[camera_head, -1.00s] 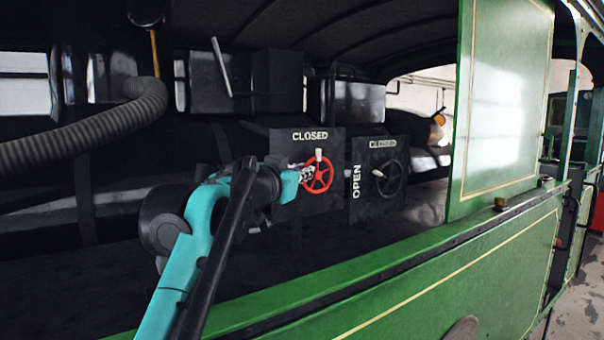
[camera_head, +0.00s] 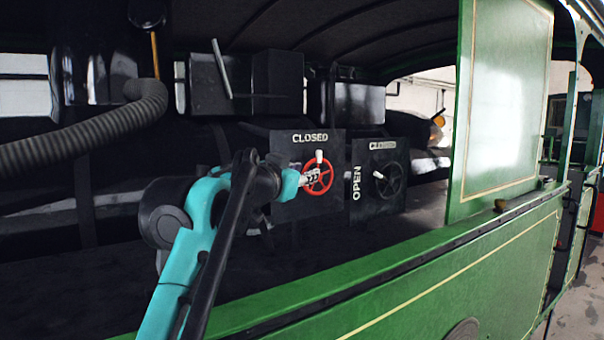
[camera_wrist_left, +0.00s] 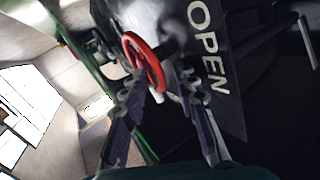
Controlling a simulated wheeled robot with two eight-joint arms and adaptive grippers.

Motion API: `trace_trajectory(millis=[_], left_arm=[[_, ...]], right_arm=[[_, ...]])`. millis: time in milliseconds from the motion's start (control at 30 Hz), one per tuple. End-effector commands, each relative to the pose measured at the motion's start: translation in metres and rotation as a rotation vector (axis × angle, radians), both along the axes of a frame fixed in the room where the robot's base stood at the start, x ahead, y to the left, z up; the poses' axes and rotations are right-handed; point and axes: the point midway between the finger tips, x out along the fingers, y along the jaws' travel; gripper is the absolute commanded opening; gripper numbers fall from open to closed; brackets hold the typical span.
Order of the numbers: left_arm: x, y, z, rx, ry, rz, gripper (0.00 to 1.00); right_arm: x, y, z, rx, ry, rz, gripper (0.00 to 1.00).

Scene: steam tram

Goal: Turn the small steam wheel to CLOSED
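The red wheel (camera_head: 329,184) is on a dark panel (camera_head: 290,208) lettered CLOSED at the top. Its white handle (camera_head: 319,156) points up at that word. A black wheel (camera_head: 393,188) is on the panel to the right, lettered CLOSED above and OPEN at left; its white handle points to the upper left. My left gripper (camera_head: 312,176) is in front of the red wheel, overlapping its left part. In the left wrist view, my spread fingers (camera_wrist_left: 160,78) have the red rim (camera_wrist_left: 135,47) between them, close to the left finger. Contact cannot be told. My right gripper is out of view.
The green side wall (camera_head: 400,275) of the tram runs along the front below the panels. A green upright panel (camera_head: 505,100) stands to the right. A ribbed hose (camera_head: 95,128) and dark boxes (camera_head: 275,80) are at the left and above.

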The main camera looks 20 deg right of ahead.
Motion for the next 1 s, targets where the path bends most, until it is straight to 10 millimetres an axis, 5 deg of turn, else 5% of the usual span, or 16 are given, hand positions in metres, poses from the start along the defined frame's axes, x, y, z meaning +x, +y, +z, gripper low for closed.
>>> trace_trajectory(millis=[267, 700, 1000], left_arm=[[-0.011, 0.013, 0.002, -0.001, 0.001, 0.001, 0.29], [-0.062, 0.074, 0.004, 0.000, 0.000, 0.002, 0.29], [-0.077, 0.091, 0.005, 0.000, 0.000, 0.000, 0.29]], right_arm=[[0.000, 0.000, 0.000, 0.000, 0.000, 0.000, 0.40], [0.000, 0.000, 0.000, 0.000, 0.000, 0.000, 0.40], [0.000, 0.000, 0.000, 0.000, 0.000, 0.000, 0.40]])
